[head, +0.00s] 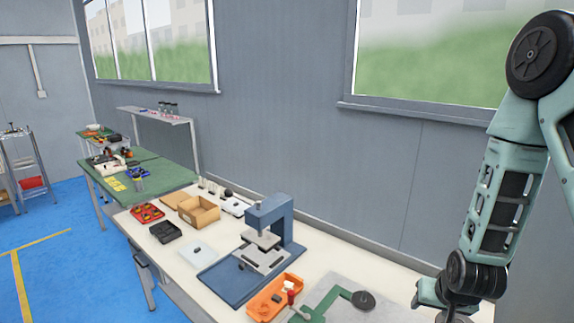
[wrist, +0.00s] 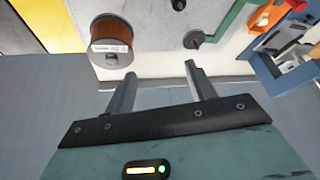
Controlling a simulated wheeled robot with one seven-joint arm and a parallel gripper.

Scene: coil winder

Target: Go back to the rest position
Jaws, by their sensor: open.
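My gripper (wrist: 160,69) is open in the wrist view, with its two fingers apart and nothing between them. In the head view my arm comes down at the right, and its lower end is by the bench near the bottom edge; the fingers are not clear there. Beyond the fingers in the wrist view is a spool of copper-coloured wire (wrist: 112,30) with a white label, apart from them. A small dark crank-like part (wrist: 193,39) lies near a green bracket (wrist: 228,22). The green bracket also shows in the head view (head: 322,303), beside a dark round disc (head: 363,300).
The white bench (head: 178,262) holds a blue press (head: 272,222), an orange tray (head: 262,304), a cardboard box (head: 199,214), a black tray (head: 165,232) and a red bin (head: 148,212). A green table (head: 160,174) stands farther left. Blue floor (head: 60,275) is open at left.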

